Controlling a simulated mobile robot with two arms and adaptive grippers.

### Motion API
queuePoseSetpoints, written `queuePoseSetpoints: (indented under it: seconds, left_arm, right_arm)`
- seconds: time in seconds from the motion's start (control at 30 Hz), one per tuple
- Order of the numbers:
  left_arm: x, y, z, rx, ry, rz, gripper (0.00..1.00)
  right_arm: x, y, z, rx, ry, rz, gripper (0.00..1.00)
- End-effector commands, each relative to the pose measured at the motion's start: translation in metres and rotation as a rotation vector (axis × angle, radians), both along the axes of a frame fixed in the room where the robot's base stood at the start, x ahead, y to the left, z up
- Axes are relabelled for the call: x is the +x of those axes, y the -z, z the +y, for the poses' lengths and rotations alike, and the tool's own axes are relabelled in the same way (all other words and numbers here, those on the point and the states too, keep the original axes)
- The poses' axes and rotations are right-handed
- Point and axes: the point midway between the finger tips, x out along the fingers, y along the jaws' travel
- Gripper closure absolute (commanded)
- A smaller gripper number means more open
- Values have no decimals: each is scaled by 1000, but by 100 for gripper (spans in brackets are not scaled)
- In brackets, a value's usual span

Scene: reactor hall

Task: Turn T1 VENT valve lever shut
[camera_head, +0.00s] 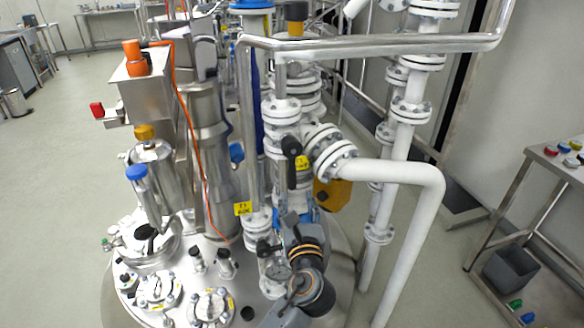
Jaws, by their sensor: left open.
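A black lever handle (291,147) stands roughly upright on the white flanged pipe stack in the middle of the head view. A small yellow tag (302,162) is right beside it, its text too small to read. I cannot tell for sure whether this is the T1 VENT lever, or its valve position. My left gripper (303,214) is open, below the lever and tag and apart from the lever, close to the white pipes. My dark wrist with orange rings partly hides the pipework below it. My right gripper is not in view.
A yellow T1 label (243,208) hangs on the pipe at left. A white elbow pipe (400,172) and a steel pipe (380,44) crowd the area. The steel vessel lid (190,260) carries several fittings. A side table (560,165) stands right; open floor lies left.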

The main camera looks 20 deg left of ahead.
Motion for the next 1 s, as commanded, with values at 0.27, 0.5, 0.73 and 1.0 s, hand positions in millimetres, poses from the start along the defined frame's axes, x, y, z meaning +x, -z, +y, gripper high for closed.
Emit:
queuePoseSetpoints:
  seconds: [0.27, 0.5, 0.73, 1.0]
  left_arm:
    - [57, -3, 25, -1, -2, -1, 56]
    - [92, -1, 39, -3, 0, -1, 56]
    - [104, 0, 44, -4, 1, -2, 56]
    - [104, 0, 44, -5, 1, -2, 62]
  right_arm:
    - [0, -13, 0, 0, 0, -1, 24]
    - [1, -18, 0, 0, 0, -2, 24]
    - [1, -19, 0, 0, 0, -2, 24]
    - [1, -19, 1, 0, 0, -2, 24]
